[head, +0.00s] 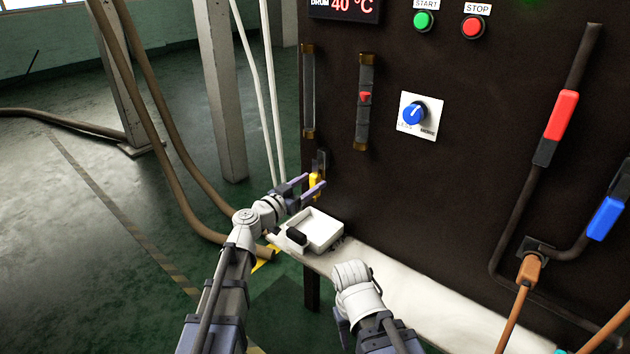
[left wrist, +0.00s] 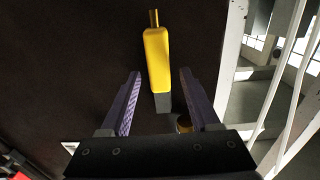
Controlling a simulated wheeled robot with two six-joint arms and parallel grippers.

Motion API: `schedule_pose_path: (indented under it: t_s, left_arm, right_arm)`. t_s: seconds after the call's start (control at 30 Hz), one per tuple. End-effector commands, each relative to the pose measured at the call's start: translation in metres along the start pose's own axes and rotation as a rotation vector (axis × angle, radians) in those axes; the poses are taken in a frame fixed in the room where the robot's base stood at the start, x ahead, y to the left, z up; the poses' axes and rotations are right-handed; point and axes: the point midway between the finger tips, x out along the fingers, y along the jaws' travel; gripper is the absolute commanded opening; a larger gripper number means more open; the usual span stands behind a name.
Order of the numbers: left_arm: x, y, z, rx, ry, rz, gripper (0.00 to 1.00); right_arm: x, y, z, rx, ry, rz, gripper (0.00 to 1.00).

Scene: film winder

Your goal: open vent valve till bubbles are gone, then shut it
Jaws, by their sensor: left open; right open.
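The vent valve's yellow handle (head: 314,181) is low at the panel's left edge, below a sight tube (head: 309,92) with brass ends. In the left wrist view the yellow handle (left wrist: 158,58) lies lengthwise, with a grey part at its lower end and a brass stub above. My left gripper (head: 314,183) is open at the handle. Its purple fingers (left wrist: 160,82) stand either side of the handle's line, with gaps on both sides. Whether there are bubbles in the tube is too small to tell. My right arm shows at the bottom, but its gripper fingers do not.
A white tray (head: 327,226) with a black object (head: 296,236) sits on the pale ledge (head: 415,297) below the valve. A gauge with a red pointer (head: 364,97), a blue knob (head: 414,113), and red (head: 561,115) and blue (head: 607,218) handles are on the dark panel. Hoses hang at left.

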Motion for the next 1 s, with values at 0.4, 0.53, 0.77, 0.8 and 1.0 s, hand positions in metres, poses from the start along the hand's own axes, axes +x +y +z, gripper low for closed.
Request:
schedule_pose_path:
  t_s: [0.4, 0.53, 0.77, 0.8, 1.0]
  left_arm:
    - [0.023, 0.0, 0.0, 0.0, 0.0, 0.0, 0.62]
    - [0.023, 0.0, 0.0, 0.0, 0.0, 0.0, 0.51]
    - [0.023, 0.0, 0.0, 0.0, 0.0, 0.0, 0.25]
    - [0.023, 0.0, 0.0, 0.0, 0.0, 0.0, 0.21]
    - [0.023, 0.0, 0.0, 0.0, 0.0, 0.0, 0.0]
  right_arm:
    - [0.0, 0.0, 0.0, 0.0, 0.0, 0.0, 0.5]
    - [0.0, 0.0, 0.0, 0.0, 0.0, 0.0, 0.5]
    - [0.0, 0.0, 0.0, 0.0, 0.0, 0.0, 0.5]
    - [0.0, 0.0, 0.0, 0.0, 0.0, 0.0, 0.5]
    - [0.0, 0.0, 0.0, 0.0, 0.0, 0.0, 0.5]
